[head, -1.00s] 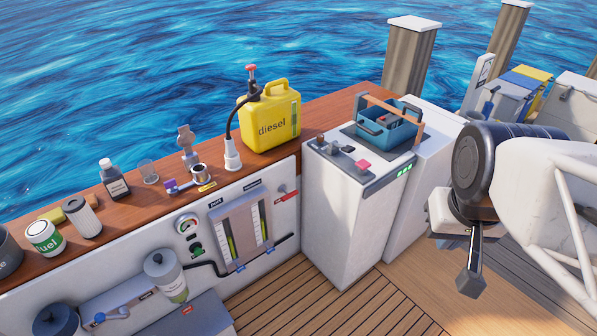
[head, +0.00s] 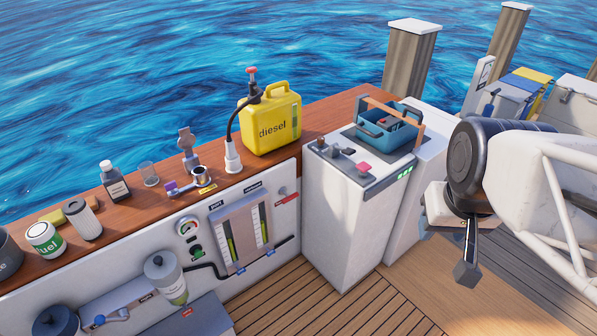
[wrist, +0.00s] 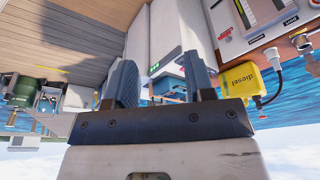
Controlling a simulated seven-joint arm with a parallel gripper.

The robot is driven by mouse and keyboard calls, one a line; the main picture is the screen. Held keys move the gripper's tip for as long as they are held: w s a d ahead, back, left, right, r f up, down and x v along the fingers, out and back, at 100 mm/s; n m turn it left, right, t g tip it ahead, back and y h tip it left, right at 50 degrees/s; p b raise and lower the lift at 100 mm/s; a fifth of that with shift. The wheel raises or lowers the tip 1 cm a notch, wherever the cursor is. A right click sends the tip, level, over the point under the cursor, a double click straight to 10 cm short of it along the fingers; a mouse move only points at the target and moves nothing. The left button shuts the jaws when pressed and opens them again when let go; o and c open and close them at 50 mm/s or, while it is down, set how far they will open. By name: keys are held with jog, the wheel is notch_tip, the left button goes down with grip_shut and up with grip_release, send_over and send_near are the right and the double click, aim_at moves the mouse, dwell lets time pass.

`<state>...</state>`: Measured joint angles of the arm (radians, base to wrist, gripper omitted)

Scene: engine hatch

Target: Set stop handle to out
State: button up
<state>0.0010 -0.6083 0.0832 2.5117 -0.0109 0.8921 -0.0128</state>
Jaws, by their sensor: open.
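In the wrist view a red strip (wrist: 256,38) on the panel, seen upside down, seems to be the same part. My gripper (head: 466,270) is well to the right of it, beyond the white console, over the deck. In the wrist view my gripper (wrist: 163,78) is open, with nothing between its two dark fingers.
The white console (head: 340,215), with levers and a blue toolbox (head: 388,132) on top, stands between my gripper and the panel. A yellow diesel can (head: 270,120) and several small items stand on the wooden ledge above the panel. The deck in front is open.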

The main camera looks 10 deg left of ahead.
jog(key=w+a+f+n+t, duration=0.1)
jog(key=w+n, duration=0.1)
jog(key=w, duration=0.7)
jog(key=w+a+f+n+t, duration=0.1)
jog(key=w+a+t, duration=0.1)
jog(key=w, duration=0.6)
jog(key=w+a+f+n+t+y, duration=0.1)
jog(key=w+a+f+n+t, duration=0.2)
jog(key=w, duration=0.7)
jog(key=w+a+f+n+t+y, duration=0.15)
jog(key=w+a+f, duration=0.35)
jog(key=w, duration=0.6)
jog(key=n+t+y, duration=0.4)
jog(key=n+t, duration=0.3)
jog(key=n, duration=0.5)
send_over(290, 197)
jog(key=s+d, duration=0.3)
jog(key=d, duration=0.2)
notch_tip(290, 197, down, 37)
jog(key=s+a+f+n+t+y, duration=0.1)
jog(key=s+a+f+n, duration=0.1)
jog(key=f, duration=0.6)
jog(key=shift+s+f, duration=0.15)
jog(key=shift+s, duration=0.55)
jog(key=shift+w+a, duration=0.1)
jog(key=shift+x, duration=3.8)
